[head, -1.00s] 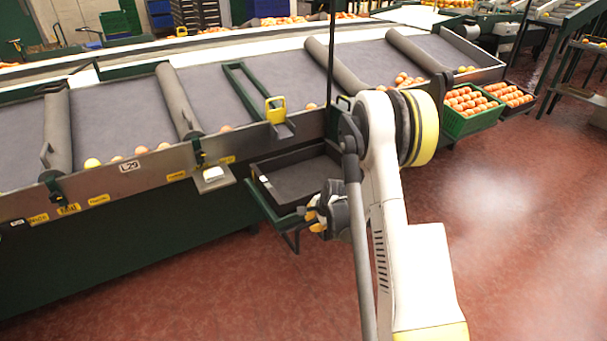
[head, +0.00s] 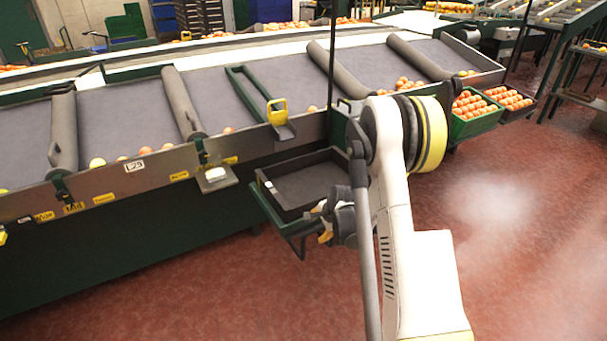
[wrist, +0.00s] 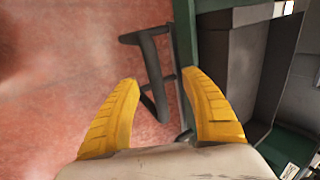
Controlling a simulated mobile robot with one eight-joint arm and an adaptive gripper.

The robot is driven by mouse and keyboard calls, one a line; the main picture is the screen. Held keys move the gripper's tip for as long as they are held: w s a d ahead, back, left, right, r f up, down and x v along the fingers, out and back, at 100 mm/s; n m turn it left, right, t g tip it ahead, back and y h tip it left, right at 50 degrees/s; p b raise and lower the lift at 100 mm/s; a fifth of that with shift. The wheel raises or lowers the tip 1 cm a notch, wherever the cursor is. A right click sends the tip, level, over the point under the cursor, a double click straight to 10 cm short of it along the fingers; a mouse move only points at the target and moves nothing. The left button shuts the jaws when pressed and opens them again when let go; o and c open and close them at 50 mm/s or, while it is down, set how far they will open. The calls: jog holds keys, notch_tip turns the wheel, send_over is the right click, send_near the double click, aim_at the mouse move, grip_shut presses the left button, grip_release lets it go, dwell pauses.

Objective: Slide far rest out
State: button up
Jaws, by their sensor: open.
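A green rest (head: 273,212) sticks out from under the sorting table's front edge and carries a black tray (head: 262,188), which looks empty. I cannot tell if this is the far rest. My gripper (head: 325,228) is at the tray's near right corner, partly hidden by my arm. In the wrist view my gripper (wrist: 161,77) has its two yellow fingers apart with nothing held. A dark bar handle (wrist: 150,75) shows beyond and between the fingertips, beside the green rest frame (wrist: 187,40). Contact with it cannot be told.
The long sorting table (head: 225,110) with grey lanes and some oranges runs along the back. A green crate of oranges (head: 475,125) and a dark crate (head: 525,112) stand to the right. The red floor (head: 180,285) in front is clear.

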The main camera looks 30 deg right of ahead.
jog(key=shift+r+p, duration=1.95)
jog(key=shift+r, duration=1.55)
